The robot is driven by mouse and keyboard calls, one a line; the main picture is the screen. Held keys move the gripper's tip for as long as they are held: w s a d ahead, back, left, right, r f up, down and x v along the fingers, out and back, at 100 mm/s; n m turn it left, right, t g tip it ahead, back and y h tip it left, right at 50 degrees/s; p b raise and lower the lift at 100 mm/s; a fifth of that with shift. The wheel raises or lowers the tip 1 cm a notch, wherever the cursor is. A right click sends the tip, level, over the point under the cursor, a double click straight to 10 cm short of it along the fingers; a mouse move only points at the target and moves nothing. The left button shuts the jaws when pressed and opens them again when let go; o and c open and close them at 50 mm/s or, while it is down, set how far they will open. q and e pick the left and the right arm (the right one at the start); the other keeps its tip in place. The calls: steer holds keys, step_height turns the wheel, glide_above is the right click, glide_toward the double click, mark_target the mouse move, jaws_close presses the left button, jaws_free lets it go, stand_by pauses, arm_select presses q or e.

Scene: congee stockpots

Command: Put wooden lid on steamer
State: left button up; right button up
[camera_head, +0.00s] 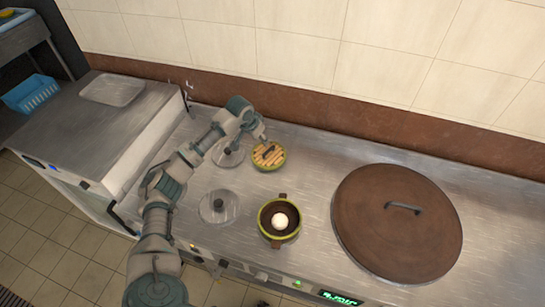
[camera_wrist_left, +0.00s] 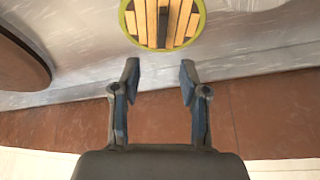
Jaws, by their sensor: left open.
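The round wooden lid (camera_head: 269,155) has light slats, a green rim and a dark handle. It lies on the steel counter near the back wall, and in the left wrist view it shows at the top (camera_wrist_left: 181,22). The steamer (camera_head: 280,218) is a green-rimmed pot with a dark inside and brown side handles, standing in front of the lid. A white round thing (camera_head: 280,221) is inside it. My left gripper (camera_head: 263,132) is open and empty, just behind the lid and apart from it. In the left wrist view its fingers (camera_wrist_left: 160,75) point toward the lid. My right gripper is out of view.
A large brown lid (camera_head: 397,222) with a dark handle covers the right of the counter. Clear glass lids with dark knobs lie left of the steamer (camera_head: 218,207) and near my left wrist (camera_head: 229,152). The tiled wall is close behind my gripper.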

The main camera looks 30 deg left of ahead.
arm_select(q)
steer(key=b, duration=0.1)
glide_above(268, 150)
steer(key=s, duration=0.3)
step_height(268, 150, down, 6)
steer(key=shift+w+a+r, duration=0.1)
steer(key=shift+w+r, duration=0.05)
steer(key=shift+r, duration=0.1)
steer(key=shift+w+f, duration=0.25)
steer(key=shift+f, duration=0.2)
steer(key=shift+b+x, duration=0.65)
steer(key=shift+x, duration=0.4)
steer(key=b+x, duration=0.1)
steer(key=x, duration=0.2)
steer(key=shift+w, duration=0.1)
steer(key=shift+r, duration=0.1)
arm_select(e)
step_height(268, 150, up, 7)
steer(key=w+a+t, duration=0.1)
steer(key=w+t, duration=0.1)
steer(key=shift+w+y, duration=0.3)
arm_select(q)
jaws_close()
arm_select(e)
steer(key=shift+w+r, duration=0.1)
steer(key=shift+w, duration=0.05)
